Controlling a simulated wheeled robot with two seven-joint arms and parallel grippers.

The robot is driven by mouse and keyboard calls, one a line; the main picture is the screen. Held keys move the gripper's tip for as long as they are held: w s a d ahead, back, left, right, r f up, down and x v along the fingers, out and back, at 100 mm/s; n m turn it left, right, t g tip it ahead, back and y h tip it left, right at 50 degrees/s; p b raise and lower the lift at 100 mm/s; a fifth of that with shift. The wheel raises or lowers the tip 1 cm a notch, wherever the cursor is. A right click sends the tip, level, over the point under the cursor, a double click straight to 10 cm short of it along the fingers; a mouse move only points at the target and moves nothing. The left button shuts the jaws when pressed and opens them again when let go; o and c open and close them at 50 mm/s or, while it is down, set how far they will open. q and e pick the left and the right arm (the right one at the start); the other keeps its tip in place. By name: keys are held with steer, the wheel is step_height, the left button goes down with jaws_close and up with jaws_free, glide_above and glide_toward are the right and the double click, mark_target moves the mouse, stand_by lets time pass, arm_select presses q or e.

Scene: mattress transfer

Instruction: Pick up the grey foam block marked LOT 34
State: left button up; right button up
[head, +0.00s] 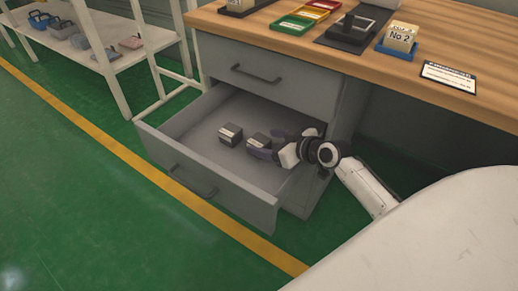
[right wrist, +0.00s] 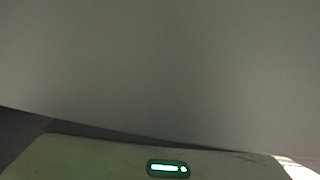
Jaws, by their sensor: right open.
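Two small dark grey blocks lie in the open drawer (head: 205,112) in the head view. The left block (head: 230,135) stands clear, with a pale label strip on its upper part. The right block (head: 257,141) also has a pale label and is partly hidden by my gripper. The markings are too small to read, so I cannot tell which is LOT 34. My right gripper (head: 264,152) is open at the right block, reaching in from the right. Contact cannot be made out. The right wrist view shows mostly a plain grey surface and no block. My left gripper is out of view.
The drawer front (head: 205,180) is pulled out over the green floor. A wooden bench top (head: 455,50) above holds coloured trays (head: 295,22), a black stand (head: 350,33) and a block marked No 2 (head: 401,36). A white shelf (head: 125,62) stands at the left.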

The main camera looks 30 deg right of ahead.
steer(key=shift+w+a+f, duration=0.1)
steer(key=shift+w+f, duration=0.2)
steer(key=shift+w, duration=0.15)
steer(key=c, duration=1.1)
steer(key=shift+r, duration=0.15)
